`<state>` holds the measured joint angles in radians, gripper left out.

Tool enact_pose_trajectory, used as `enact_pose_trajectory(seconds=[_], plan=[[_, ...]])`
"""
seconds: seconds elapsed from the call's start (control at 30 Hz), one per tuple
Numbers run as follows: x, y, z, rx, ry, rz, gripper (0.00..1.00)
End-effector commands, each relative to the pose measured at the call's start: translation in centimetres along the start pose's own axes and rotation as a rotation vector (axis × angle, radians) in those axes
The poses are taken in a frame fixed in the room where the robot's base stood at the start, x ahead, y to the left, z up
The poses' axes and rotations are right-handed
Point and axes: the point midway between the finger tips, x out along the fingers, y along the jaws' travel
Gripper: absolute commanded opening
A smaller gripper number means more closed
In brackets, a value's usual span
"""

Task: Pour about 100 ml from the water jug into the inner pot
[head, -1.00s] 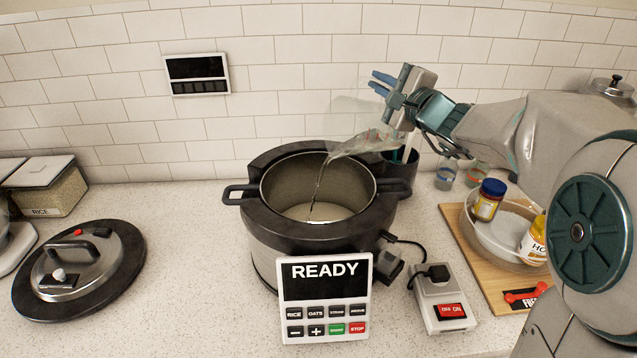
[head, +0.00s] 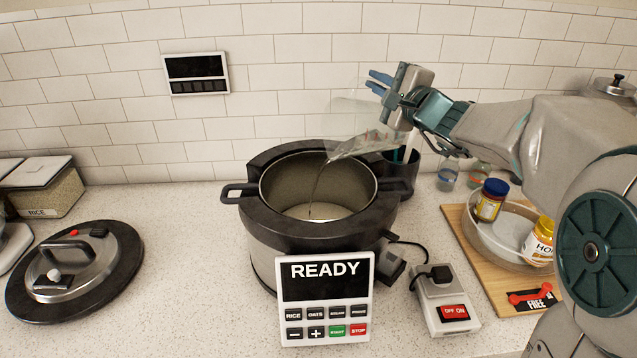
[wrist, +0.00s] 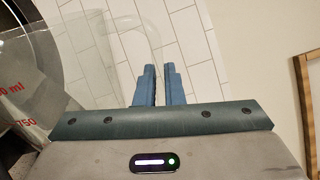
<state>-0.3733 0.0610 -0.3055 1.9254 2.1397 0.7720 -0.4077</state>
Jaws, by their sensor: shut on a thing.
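The clear water jug (head: 362,143) is tilted to the left above the inner pot (head: 285,184), its spout over the pot's opening. A thin stream runs from the spout into the pot, which has pale contents at the bottom. The pot sits in the dark round cooker (head: 262,228). My gripper (head: 380,82) is shut on the jug's handle, right of and above the pot. In the wrist view my gripper's blue fingers (wrist: 158,85) are close together at the clear handle, and the jug's wall with red marks (wrist: 28,95) shows at left. The water level in the jug is hard to read.
The cooker's panel (head: 326,298) reads READY. A lid (head: 75,268) lies on the counter at left, near a rice box (head: 45,190). A dark utensil holder (head: 402,172) stands behind the pot. A power switch box (head: 444,300) and a board (head: 490,265) with a bowl and jars are at right.

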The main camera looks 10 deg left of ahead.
Motion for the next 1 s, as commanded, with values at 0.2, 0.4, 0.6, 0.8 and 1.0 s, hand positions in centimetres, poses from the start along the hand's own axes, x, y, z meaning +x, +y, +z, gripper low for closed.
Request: enact_pose_trajectory(seconds=[0.2,0.4,0.6,0.8,1.0], plan=[[0.0,0.2,0.3,-0.012,-0.002,-0.002,0.0],[0.0,0.4,0.5,-0.023,-0.002,-0.002,0.0],[0.0,0.6,0.7,-0.034,-0.003,-0.002,0.0],[0.0,0.8,0.9,-0.045,-0.003,-0.001,0.0],[-0.1,0.9,1.2,-0.057,-0.003,-0.001,0.0]])
